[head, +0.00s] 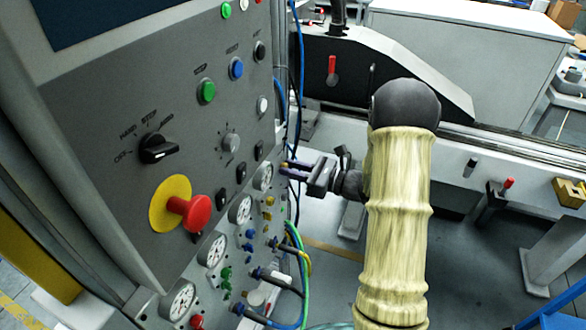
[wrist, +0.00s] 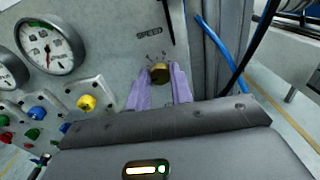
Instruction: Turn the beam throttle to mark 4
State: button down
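A small brass-coloured knob (wrist: 159,73) sits on the grey panel under the printed word SPEED, with short scale marks around its top. No label reading "beam throttle" is legible, and I cannot tell which mark the knob points to. My gripper (wrist: 159,80) has its two purple fingers on the left and right of this knob, with small gaps showing. It is open, with the fingertips close to the panel. In the head view my gripper (head: 285,168) reaches the panel's right edge beside a gauge, and the knob is largely hidden there.
A white gauge (wrist: 48,48) and a yellow connector (wrist: 86,103) lie left of my fingers. A blue cable (wrist: 213,45) hangs at the right. A red mushroom button (head: 196,212), a black selector (head: 158,149) and a grey dial (head: 230,142) stand out from the panel.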

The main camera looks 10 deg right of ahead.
jog(key=shift+r+m+p, duration=0.1)
jog(key=shift+m+p, duration=0.2)
jog(key=shift+p, duration=0.25)
jog(key=m+p, duration=0.2)
jog(key=p, duration=0.1)
jog(key=shift+r, duration=0.15)
jog(key=m+p, duration=0.4)
jog(key=p, duration=0.1)
jog(key=shift+d, duration=0.1)
jog(key=m+p, duration=0.5)
jog(key=p, duration=0.1)
jog(key=shift+f+m+p, duration=0.2)
jog(key=shift+m+p, duration=0.4)
jog(key=shift+m, duration=0.15)
jog(key=shift+f+m+p, duration=0.15)
jog(key=shift+m+p, duration=0.4)
jog(key=shift+m, duration=0.2)
jog(key=c, duration=1.2)
grip_release()
jog(key=shift+c, duration=0.2)
